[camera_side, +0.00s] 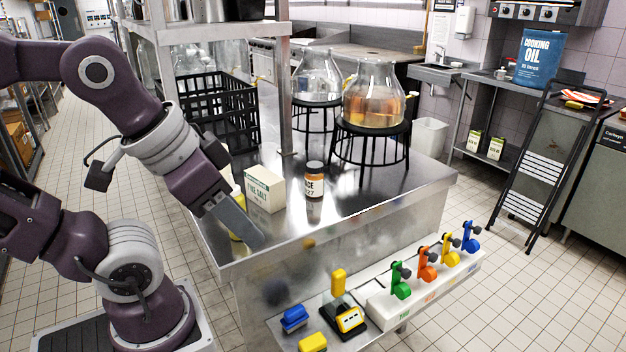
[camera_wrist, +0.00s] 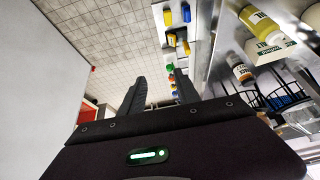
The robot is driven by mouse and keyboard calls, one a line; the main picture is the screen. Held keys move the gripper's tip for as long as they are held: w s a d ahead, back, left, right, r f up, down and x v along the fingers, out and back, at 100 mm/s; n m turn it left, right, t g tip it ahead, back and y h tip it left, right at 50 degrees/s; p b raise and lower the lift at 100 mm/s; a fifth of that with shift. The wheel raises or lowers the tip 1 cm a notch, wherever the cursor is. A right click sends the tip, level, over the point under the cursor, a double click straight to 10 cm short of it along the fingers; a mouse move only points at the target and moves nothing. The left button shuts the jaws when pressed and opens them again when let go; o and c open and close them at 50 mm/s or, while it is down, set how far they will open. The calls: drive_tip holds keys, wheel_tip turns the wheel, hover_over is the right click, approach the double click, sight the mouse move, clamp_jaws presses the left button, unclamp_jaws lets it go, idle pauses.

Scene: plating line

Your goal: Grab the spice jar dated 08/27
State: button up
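The spice jar (camera_side: 314,181) stands upright on the steel counter, with a dark lid and a pale label. Its label is partly readable, ending in "27"; the full date is not legible. It also shows in the wrist view (camera_wrist: 241,69), right of my fingers. My gripper (camera_side: 252,232) is at the counter's front left, left of the jar and apart from it. In the wrist view its two fingers (camera_wrist: 160,88) are spread with nothing between them.
A fine salt box (camera_side: 264,189) stands between my gripper and the jar. A yellow bottle (camera_wrist: 261,24) is partly hidden behind my gripper in the side view. Glass flasks on black stands (camera_side: 372,100) are behind the jar. Coloured levers (camera_side: 427,264) line the lower front ledge.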

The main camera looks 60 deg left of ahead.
drive_tip(key=o, duration=0.6)
drive_tip(key=shift+c, duration=0.2)
drive_tip(key=w+a+f+n+t+y, duration=0.1)
drive_tip(key=w+a+n, duration=0.25)
drive_tip(key=w, duration=0.75)
drive_tip(key=w+a+f+n+t+y, duration=0.15)
drive_tip(key=w+a, duration=0.25)
drive_tip(key=w, duration=0.7)
drive_tip(key=n+y, duration=0.5)
drive_tip(key=y, duration=0.3)
approach(313, 169)
drive_tip(key=shift+t+h, duration=0.25)
drive_tip(key=shift+t, duration=0.2)
drive_tip(key=x, duration=0.6)
drive_tip(key=shift+s+a+f, duration=0.1)
drive_tip(key=shift+s+a, duration=0.05)
drive_tip(key=x, duration=0.6)
drive_tip(key=shift+a+f, duration=0.1)
drive_tip(key=shift+a, duration=0.1)
